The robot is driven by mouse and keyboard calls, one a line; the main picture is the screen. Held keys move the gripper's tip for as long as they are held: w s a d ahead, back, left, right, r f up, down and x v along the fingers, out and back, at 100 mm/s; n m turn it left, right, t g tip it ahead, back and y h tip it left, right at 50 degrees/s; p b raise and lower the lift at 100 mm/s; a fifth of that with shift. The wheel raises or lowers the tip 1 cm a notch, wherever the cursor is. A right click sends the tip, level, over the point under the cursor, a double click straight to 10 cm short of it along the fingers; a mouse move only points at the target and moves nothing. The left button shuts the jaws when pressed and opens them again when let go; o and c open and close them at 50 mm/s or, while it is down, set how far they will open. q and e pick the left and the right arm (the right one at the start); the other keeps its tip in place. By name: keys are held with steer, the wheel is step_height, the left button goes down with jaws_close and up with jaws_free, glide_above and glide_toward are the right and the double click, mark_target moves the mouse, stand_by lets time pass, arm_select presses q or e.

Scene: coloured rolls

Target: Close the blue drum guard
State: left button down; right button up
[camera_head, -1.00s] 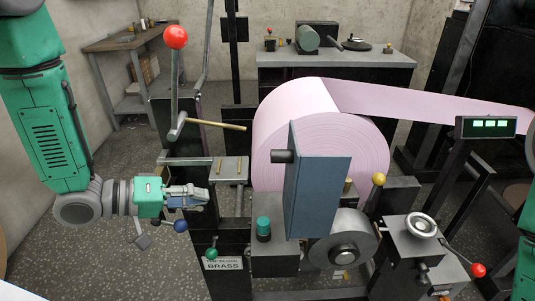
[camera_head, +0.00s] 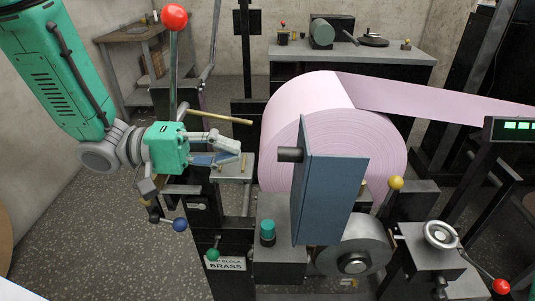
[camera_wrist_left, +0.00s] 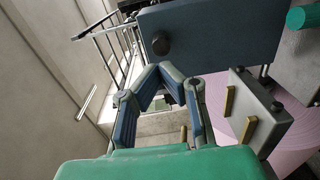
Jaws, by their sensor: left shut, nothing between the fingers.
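The blue drum guard (camera_head: 330,190) is a flat upright blue panel with a dark round knob on its left edge. It stands in front of the pink roll (camera_head: 385,140), covering part of its face. It also shows in the left wrist view (camera_wrist_left: 225,35), across the top with its dark knob. My left gripper (camera_head: 235,151) is shut and empty, to the left of the guard and apart from it, near the small shelf with brass pins. Its fingers also show in the left wrist view (camera_wrist_left: 168,75), below the guard. My right gripper is out of view.
A red-knobbed lever (camera_head: 174,18) stands behind my left gripper, with a brass rod beside it. A blue knob (camera_head: 180,224), a green knob (camera_head: 213,254) and a teal button (camera_head: 268,229) are lower down. A yellow-knobbed lever (camera_head: 396,183) is right of the guard.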

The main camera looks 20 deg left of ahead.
arm_select(q)
steer(key=x, duration=0.6)
steer(key=shift+b, duration=0.4)
